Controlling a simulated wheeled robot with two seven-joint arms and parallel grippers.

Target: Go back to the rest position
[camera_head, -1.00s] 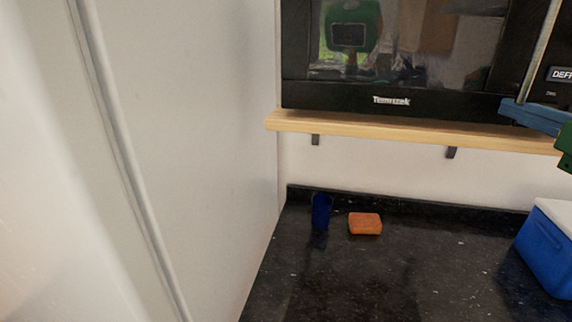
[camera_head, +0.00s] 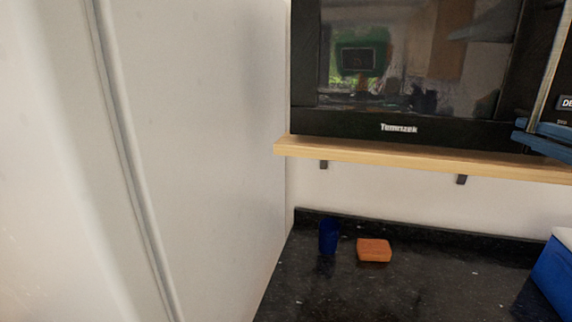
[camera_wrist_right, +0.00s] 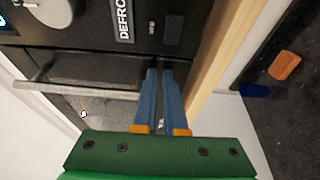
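My right gripper (camera_head: 522,130) is at the right edge of the head view, by the lower end of the microwave's silver handle (camera_head: 552,60). In the right wrist view its two blue fingers (camera_wrist_right: 160,72) stand close together with a narrow gap, and I see nothing held between them. The handle (camera_wrist_right: 75,90) runs towards the fingers in that view; whether they touch it I cannot tell. The black microwave (camera_head: 345,124) stands on a wooden shelf (camera_head: 400,162), and its door looks closed. My left gripper is in neither view.
A dark speckled counter (camera_head: 400,295) lies below the shelf, with a blue cup (camera_head: 328,237), an orange sponge (camera_head: 374,250) and a blue box with a white lid (camera_head: 556,275) at the right. A tall white panel (camera_head: 210,150) stands at the left.

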